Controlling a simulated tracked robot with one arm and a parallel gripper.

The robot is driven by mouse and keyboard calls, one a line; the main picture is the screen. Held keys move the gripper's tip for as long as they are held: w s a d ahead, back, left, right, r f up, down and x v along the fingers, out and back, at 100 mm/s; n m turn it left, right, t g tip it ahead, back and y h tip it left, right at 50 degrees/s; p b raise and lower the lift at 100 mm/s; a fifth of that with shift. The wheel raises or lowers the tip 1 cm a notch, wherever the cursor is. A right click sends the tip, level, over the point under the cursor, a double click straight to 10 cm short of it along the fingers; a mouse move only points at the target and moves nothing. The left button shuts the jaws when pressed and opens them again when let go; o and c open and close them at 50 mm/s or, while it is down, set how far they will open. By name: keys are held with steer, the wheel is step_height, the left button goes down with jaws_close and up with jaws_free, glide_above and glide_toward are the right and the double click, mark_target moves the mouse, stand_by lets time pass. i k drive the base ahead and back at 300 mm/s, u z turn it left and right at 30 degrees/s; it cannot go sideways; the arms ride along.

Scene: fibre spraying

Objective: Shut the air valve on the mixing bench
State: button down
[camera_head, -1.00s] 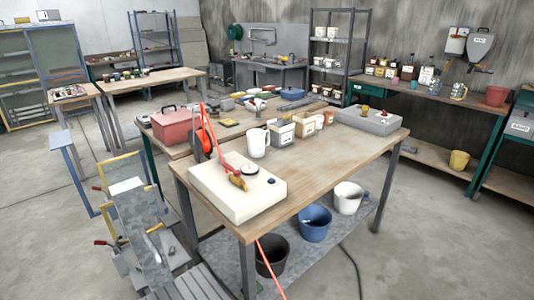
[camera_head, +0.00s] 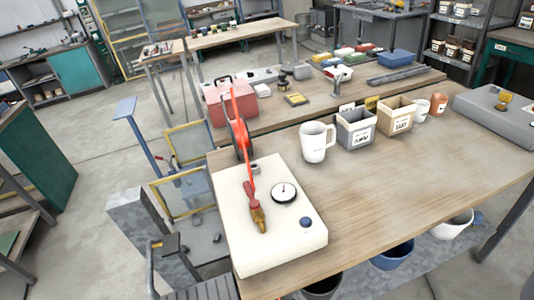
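A white box (camera_head: 235,240) lies on the near left corner of the wooden bench (camera_head: 400,190). On its top are a brass fitting with a red lever (camera_head: 257,212), a round dial gauge (camera_head: 284,193) and a small blue knob (camera_head: 306,222). The red lever lies roughly in line with the brass fitting; I cannot tell whether the valve is open or shut. A red hose (camera_head: 239,120) rises beside the box's back edge. A grey box (camera_head: 497,112) with a yellow-brass knob (camera_head: 503,98) is at the bench's far right. My gripper is not in view.
A white mug (camera_head: 317,142), labelled bins (camera_head: 355,128) and small cups stand behind the white box. Buckets (camera_head: 393,254) sit beneath the bench. A grey metal stand with yellow frames (camera_head: 185,152) is close to the bench's left side.

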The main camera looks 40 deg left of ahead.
mark_target(255, 205)
steer(key=u, duration=0.4)
steer(key=i, duration=0.9)
steer(key=u, duration=0.55)
steer(key=k, duration=0.8)
steer(key=u, duration=0.2)
steer(key=i, duration=0.8)
steer(key=z, duration=0.1)
